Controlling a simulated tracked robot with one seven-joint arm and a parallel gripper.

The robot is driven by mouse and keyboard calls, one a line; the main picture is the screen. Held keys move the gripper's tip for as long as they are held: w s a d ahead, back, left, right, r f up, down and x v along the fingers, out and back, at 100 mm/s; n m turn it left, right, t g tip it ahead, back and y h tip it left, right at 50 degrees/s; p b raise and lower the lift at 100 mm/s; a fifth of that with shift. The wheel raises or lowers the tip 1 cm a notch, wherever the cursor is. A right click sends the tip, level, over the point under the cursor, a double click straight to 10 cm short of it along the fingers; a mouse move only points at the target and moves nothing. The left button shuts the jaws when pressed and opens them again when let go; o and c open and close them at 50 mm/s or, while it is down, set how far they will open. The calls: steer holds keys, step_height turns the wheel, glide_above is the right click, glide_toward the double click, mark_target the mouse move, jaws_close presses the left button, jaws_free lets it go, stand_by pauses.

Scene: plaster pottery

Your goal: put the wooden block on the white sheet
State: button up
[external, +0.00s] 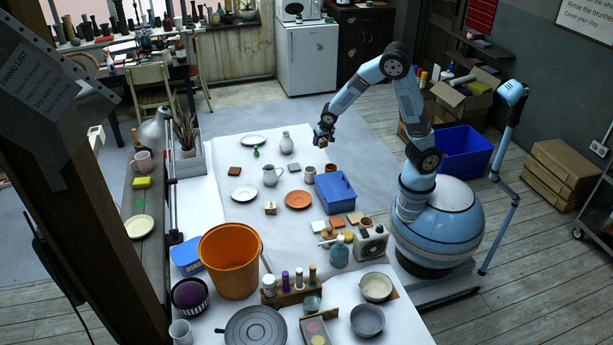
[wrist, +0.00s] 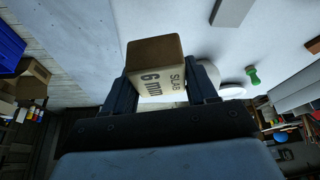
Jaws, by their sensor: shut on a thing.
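My gripper (external: 323,134) is raised above the far right part of the worktable. Its two fingers, seen close in the wrist view (wrist: 162,84), are shut on a wooden block (wrist: 154,50). In the external view, the held block is small and partly hidden by the fingers. A white sheet (external: 227,215) covers the worktable, with pottery standing on it. The held block is clear of the sheet, in the air.
A pitcher (external: 270,175), a vase (external: 286,142) and a blue bin (external: 335,193) stand nearby. A large orange bucket (external: 229,262) stands nearer. Bare sheet shows between them.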

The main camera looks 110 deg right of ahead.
steer(key=w+a+n, duration=0.1)
steer(key=w+a, duration=0.1)
steer(key=a, duration=0.1)
steer(key=w+a+n, duration=0.1)
steer(key=w+a, duration=0.2)
steer(key=a, duration=0.1)
steer(key=w+a+n+t, duration=0.1)
steer(key=w+a, duration=0.1)
steer(key=a, duration=0.1)
steer(key=shift+w+a, duration=0.4)
steer(key=w+a+n+t+y, duration=0.1)
steer(key=w+a+n, duration=0.25)
steer(key=a, duration=1.15)
steer(key=w+a+n+t+y, duration=0.1)
steer(key=w+a+n, duration=0.25)
steer(key=a, duration=1.25)
glide_toward(288, 233)
steer(key=shift+w+d+f+n, duration=0.45)
steer(key=shift+d+f, duration=0.1)
steer(key=shift+d, duration=0.25)
steer(key=shift+w+a+f, duration=0.1)
steer(key=shift+w+f, duration=0.55)
steer(key=shift+f, duration=0.1)
steer(key=shift+f+y, duration=0.3)
steer(key=shift+f, duration=1.2)
steer(key=shift+f, duration=0.1)
